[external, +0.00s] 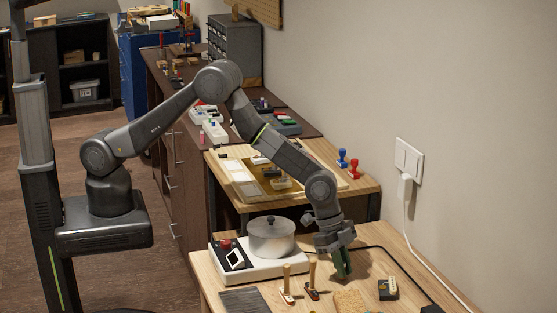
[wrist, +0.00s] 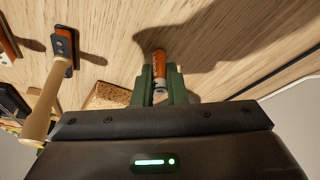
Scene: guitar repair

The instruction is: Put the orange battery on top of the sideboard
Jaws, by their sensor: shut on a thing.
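The orange battery (wrist: 159,68) shows in the wrist view between the green fingers of my gripper (wrist: 160,86), its silver end toward my palm. My gripper (external: 343,266) is shut on it, pointing down over the near wooden workbench (external: 212,287). I cannot tell whether the battery touches the bench top. In the external view the battery is hidden by the fingers. The sideboard, seemingly the long dark brown cabinet (external: 187,180) with bar handles, stands along the wall farther back. Several small items lie on its top.
A white device with a metal pot (external: 271,238) stands left of my gripper. Wooden-handled tools (external: 288,284), a cork-like block (external: 349,300) and a small dark box (external: 388,288) lie close by. A second bench (external: 358,188) with a tray lies between here and the cabinet. A cable (external: 425,256) hangs at right.

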